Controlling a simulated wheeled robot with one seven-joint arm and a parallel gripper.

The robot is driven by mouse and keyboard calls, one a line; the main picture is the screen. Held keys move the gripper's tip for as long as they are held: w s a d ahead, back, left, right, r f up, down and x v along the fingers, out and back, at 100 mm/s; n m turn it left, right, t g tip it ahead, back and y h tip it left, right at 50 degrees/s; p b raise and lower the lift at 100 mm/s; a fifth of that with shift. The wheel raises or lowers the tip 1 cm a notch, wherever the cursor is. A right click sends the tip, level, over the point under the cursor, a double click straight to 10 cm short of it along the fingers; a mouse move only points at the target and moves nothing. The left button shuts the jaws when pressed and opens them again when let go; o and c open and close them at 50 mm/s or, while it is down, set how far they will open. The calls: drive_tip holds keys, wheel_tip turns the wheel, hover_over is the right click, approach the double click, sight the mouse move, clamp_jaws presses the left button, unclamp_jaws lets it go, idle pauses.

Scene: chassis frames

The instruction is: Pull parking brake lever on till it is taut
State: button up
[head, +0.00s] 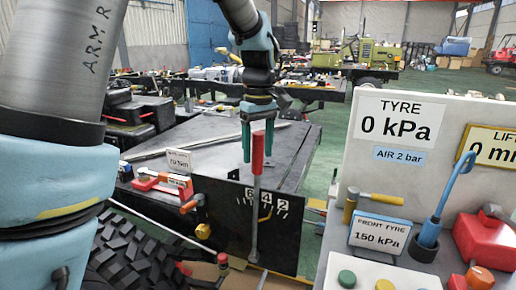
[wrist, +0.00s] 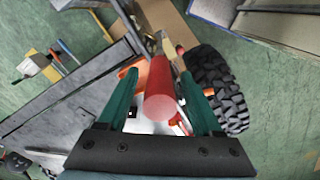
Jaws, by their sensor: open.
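The parking brake lever stands about upright in front of a black plate (head: 230,222) marked with the numbers 6, 4 and 2. It has a red grip (head: 258,152) on a grey metal shaft (head: 254,220). My gripper (head: 258,158) points down over the lever top, its two green fingers apart. In the wrist view the red grip (wrist: 160,92) lies between the open fingers (wrist: 163,95), with a gap visible on either side. Whether a finger touches the grip cannot be told.
A black tyre (head: 135,255) is at the lower left. An orange-handled part (head: 192,205) sits left of the lever. At right stands a white panel (head: 350,140) reading TYRE 0 kPa, with a blue-handled tool (head: 445,200), a red box (head: 485,240) and buttons.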

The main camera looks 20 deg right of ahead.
clamp_jaws()
idle(0.6)
idle(0.9)
